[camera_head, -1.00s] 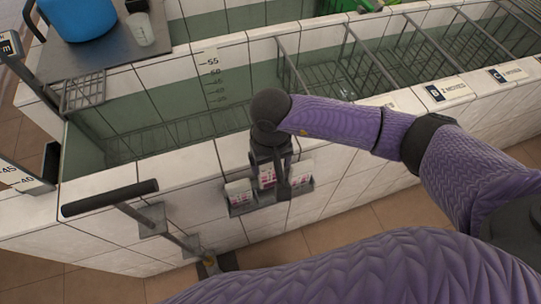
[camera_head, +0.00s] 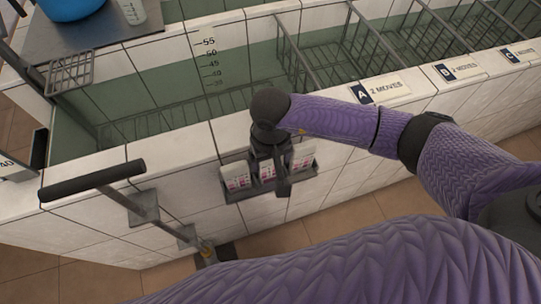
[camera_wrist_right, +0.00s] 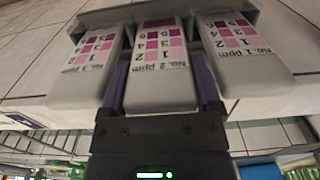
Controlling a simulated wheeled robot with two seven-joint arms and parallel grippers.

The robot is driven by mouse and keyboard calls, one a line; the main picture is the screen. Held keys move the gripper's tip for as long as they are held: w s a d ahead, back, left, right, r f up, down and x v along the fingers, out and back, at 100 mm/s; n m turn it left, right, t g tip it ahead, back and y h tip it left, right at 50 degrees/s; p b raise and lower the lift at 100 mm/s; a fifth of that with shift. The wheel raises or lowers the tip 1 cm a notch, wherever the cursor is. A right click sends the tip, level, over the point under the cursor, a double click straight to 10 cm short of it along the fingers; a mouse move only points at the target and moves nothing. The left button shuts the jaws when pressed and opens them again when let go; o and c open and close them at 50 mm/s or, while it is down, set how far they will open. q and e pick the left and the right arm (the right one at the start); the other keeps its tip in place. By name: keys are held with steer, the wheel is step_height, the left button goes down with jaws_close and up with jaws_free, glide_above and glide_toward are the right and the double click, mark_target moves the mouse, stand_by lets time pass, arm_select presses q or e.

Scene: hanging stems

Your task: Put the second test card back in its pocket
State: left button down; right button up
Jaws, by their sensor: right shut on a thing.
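My right gripper (camera_head: 274,178) points down at a grey card holder on the front of the tiled tank wall. It is shut on the second test card (camera_wrist_right: 160,75), a white card with a pink colour chart marked "No. 2 ppm". In the right wrist view the fingers lie on both sides of it. The card is in line with the middle pocket of the holder (camera_head: 233,198), its lower end at the pocket; how deep it sits I cannot tell. The No. 1 card (camera_wrist_right: 240,50) and No. 3 card (camera_wrist_right: 88,60) stand on either side. My left gripper is not in view.
A dark-handled bar (camera_head: 92,182) sticks out from the wall left of the holder. Wire dividers (camera_head: 300,55) stand in the tank behind. Labels A (camera_head: 380,90), B and C lie on the rim. A blue tub (camera_head: 70,8) and beaker stand at the upper left.

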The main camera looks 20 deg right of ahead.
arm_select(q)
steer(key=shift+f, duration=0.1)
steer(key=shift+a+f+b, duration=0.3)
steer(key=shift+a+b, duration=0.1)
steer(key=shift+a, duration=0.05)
arm_select(e)
steer(key=shift+f, duration=0.35)
steer(key=o, duration=1)
steer(key=shift+c, duration=0.2)
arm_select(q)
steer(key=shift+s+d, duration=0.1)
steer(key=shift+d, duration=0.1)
arm_select(e)
step_height(320, 180, up, 10)
steer(key=p, duration=0.6)
steer(key=shift+p, duration=0.4)
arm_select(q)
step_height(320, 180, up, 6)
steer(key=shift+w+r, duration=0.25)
arm_select(e)
steer(key=shift+f, duration=0.1)
